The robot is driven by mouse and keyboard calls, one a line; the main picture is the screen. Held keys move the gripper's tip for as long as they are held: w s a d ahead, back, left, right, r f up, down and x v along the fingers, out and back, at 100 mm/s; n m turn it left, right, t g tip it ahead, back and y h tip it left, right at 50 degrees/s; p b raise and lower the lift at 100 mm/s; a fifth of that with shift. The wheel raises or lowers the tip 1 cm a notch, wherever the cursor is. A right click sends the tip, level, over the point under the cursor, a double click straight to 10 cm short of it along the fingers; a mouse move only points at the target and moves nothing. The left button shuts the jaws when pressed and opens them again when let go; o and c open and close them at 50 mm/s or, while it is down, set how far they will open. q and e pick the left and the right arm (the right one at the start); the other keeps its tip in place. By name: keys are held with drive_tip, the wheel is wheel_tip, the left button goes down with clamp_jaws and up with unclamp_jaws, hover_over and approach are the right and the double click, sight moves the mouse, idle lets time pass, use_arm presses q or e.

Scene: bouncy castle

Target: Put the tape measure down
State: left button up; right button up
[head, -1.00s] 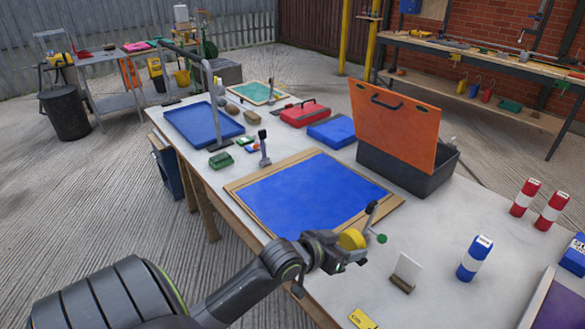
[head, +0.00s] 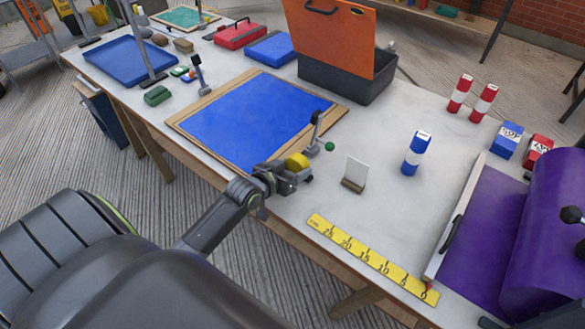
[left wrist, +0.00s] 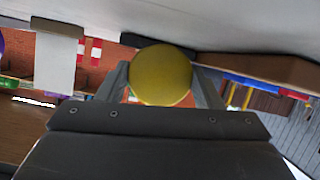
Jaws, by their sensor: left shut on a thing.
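The tape measure (head: 296,161) is a round yellow thing held in my left gripper (head: 290,172), near the front edge of the table. In the left wrist view the yellow tape measure (left wrist: 160,75) sits between the two fingers of the left gripper (left wrist: 162,85), which are shut on it. I cannot tell for sure whether it touches the table. The gripper is just in front of the near right corner of the wood-framed blue panel (head: 250,115). My right gripper is not in view.
A yellow ruler (head: 370,257) lies along the front edge. A blue-and-white can (head: 416,153) stands farther right. Bare tabletop (head: 380,120) lies between.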

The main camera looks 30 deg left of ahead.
use_arm(q)
drive_tip(key=shift+f, duration=0.1)
drive_tip(key=o, duration=0.8)
drive_tip(key=shift+o, duration=0.2)
